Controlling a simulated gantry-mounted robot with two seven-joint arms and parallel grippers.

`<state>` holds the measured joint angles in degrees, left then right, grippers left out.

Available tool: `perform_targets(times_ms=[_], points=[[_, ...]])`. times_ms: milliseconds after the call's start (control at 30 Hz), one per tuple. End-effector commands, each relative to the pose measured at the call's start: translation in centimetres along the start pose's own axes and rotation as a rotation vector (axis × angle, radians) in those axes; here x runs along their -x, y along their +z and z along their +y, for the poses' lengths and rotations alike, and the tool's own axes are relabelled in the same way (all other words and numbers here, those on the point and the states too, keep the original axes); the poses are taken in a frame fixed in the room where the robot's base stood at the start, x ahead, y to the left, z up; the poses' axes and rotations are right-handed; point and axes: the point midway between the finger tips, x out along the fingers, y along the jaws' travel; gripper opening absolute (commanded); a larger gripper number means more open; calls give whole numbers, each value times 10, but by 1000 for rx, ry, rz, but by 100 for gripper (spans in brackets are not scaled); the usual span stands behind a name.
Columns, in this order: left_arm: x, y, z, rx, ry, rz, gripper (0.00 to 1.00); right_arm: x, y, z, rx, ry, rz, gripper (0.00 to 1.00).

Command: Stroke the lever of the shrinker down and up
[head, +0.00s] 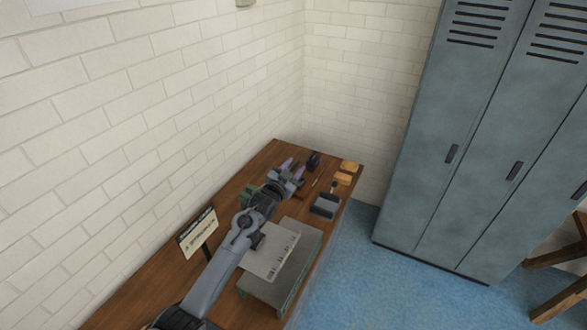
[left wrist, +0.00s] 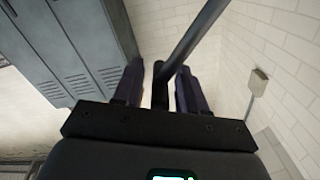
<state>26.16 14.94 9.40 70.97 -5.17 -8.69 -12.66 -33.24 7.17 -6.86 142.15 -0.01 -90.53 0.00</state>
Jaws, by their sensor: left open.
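My left gripper (head: 293,167) is over the far part of the wooden bench in the head view, its two purple-grey fingers apart. In the left wrist view, the gripper (left wrist: 159,68) is open, with a dark bar (left wrist: 205,28), which looks like the shrinker lever, rising from between the fingers to the upper right. I cannot tell whether a finger touches it. A green machine part (head: 246,194), perhaps the shrinker, shows beside my left arm, which hides much of it. My right gripper is not in view.
The bench (head: 140,290) stands along a white brick wall. A sign (head: 197,233) stands on its left side. A sheet (head: 270,255) lies on a grey-green block (head: 277,288). Wooden blocks (head: 347,168) and a dark tool (head: 325,206) lie at the far right. Grey lockers (head: 480,140) stand beyond.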

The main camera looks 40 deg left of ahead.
Motion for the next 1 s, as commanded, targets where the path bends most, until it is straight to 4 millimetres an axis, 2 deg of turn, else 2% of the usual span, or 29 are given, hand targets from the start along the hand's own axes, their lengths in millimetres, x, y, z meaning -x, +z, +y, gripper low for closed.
perform_targets(times_ms=[333,600,1000], points=[[-2,0,0,0,0,0,40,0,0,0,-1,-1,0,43],[-2,0,0,0,0,-1,0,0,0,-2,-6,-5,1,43],[-2,3,5,-11,1,0,0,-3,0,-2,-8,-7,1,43]])
